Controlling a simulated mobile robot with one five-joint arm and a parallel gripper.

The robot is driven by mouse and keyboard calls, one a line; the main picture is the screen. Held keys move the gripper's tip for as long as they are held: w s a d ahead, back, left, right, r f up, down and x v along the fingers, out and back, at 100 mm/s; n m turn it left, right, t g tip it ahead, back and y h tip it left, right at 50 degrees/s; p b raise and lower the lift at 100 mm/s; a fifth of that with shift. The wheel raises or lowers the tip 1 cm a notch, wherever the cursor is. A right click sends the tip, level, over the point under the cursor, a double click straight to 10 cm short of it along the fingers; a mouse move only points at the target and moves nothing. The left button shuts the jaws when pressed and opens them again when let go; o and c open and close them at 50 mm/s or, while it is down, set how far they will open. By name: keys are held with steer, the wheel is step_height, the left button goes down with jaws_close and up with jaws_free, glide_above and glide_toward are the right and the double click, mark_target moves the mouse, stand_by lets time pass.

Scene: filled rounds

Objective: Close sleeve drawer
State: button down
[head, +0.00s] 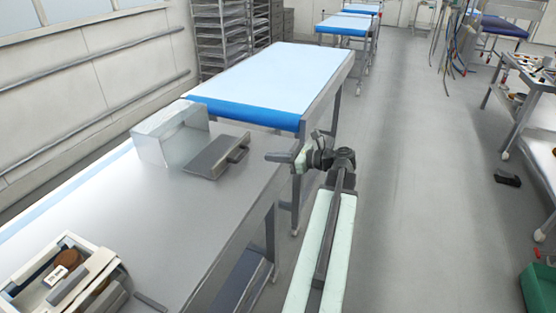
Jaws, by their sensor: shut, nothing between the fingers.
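A pale, translucent box-shaped sleeve (160,143) stands on the grey metal table. Its grey drawer (212,158) sticks out of the sleeve's right side, pulled well open. A dark handle (239,150) is on the drawer's right end. My gripper (268,157) is shut and empty, just to the right of the handle, with its tip pointing left toward it. A small gap shows between them in the picture. The inside of the drawer cannot be made out clearly.
An open tray (25,305) with a brown round item and a labelled box sits on the table's near left. The table surface (150,220) between is clear. A blue-topped table (275,80) stands behind. Open floor (420,200) lies to the right.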

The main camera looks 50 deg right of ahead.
mark_target(244, 155)
steer(key=b+x, duration=0.1)
steer(key=x, duration=0.7)
steer(key=shift+w, duration=0.15)
